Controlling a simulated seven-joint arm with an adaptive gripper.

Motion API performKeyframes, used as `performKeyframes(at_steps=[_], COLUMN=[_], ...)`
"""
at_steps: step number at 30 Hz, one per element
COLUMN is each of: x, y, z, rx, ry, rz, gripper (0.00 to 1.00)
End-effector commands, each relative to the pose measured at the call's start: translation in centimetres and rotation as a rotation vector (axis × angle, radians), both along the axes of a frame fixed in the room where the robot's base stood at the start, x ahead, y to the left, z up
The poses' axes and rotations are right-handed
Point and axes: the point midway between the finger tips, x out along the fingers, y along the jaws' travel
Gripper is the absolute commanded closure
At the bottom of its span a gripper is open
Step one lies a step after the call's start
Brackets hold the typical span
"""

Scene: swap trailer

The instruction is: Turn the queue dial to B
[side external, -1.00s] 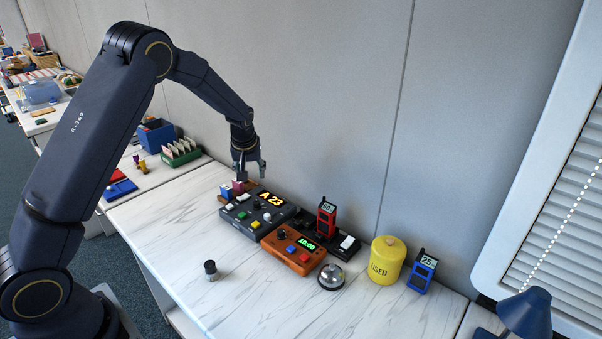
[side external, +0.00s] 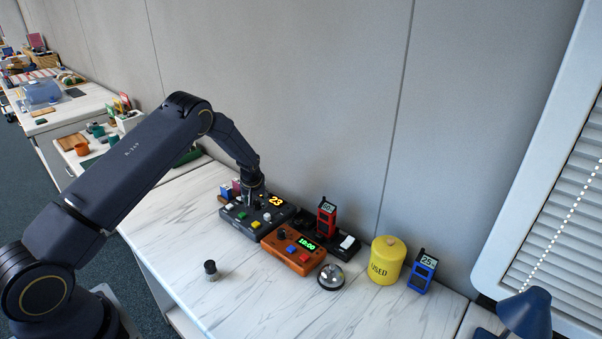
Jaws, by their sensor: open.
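The dark queue console (side external: 272,220) lies at the back of the marble-topped desk, with a lit yellow display (side external: 276,201) that reads 23; the letter beside it is hidden by my gripper. Coloured buttons sit along its front. My gripper (side external: 254,203) is open and pointing down over the console's dial area, left of the display. The dial is mostly hidden behind the fingers, so I cannot tell whether they touch it or where it points.
An orange box (side external: 292,255) with a green display and its own black knob adjoins the console. A red handheld (side external: 326,216) stands in a black dock behind. A silver bell (side external: 331,277), yellow USED canister (side external: 386,260), blue handheld (side external: 423,272) and small black-topped cylinder (side external: 211,270) stand nearby.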

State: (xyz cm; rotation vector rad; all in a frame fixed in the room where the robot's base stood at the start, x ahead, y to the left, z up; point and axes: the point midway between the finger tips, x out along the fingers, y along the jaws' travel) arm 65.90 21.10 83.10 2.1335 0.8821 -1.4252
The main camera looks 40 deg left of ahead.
Motion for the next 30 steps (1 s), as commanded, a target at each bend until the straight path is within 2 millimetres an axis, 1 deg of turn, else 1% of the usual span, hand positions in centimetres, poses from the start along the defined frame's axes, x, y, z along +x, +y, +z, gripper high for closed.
performKeyframes(at_steps=[7,8,22,23,30], x=[0.05,0.04,0.02,0.03,0.02], y=[0.04,0.04,0.02,0.03,0.02], z=[-0.05,-0.04,-0.03,-0.03,-0.02], rx=[0.001,0.001,0.0,0.0,-0.001], ry=[-0.001,-0.001,0.0,0.0,-0.001], rz=[0.0,0.0,0.0,0.001,-0.011], gripper=[0.47,0.49,0.98,1.0,1.0])
